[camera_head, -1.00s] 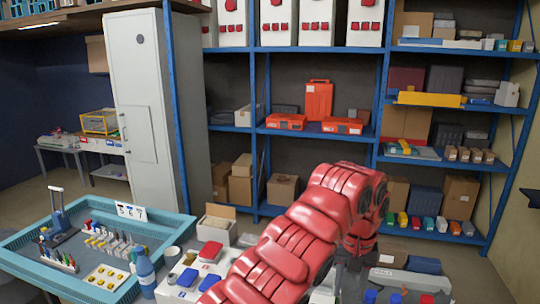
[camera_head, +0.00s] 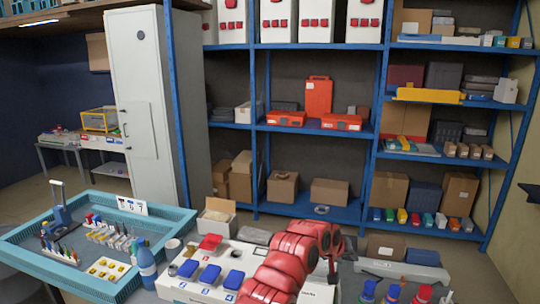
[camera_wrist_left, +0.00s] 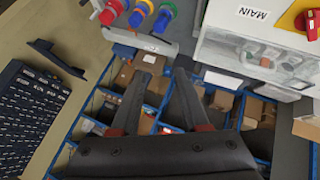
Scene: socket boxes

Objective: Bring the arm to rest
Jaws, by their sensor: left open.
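My red left arm (camera_head: 288,268) rises from the bottom middle of the head view. My left gripper (camera_head: 338,250) is at its far end, dark and small, above the back edge of the worktop. In the left wrist view the left gripper (camera_wrist_left: 167,70) shows two dark fingers spread apart with nothing between them. Beyond them is the blue shelving with boxes, and no finger appears to touch anything. My right gripper is in neither view.
A white panel (camera_head: 183,291) with blue and red lidded sockets lies left of the arm. Colored round plugs (camera_head: 394,293) stand right of it. A teal tray (camera_head: 182,222) with small parts is at left. A blue shelf rack (camera_head: 320,209) stands behind.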

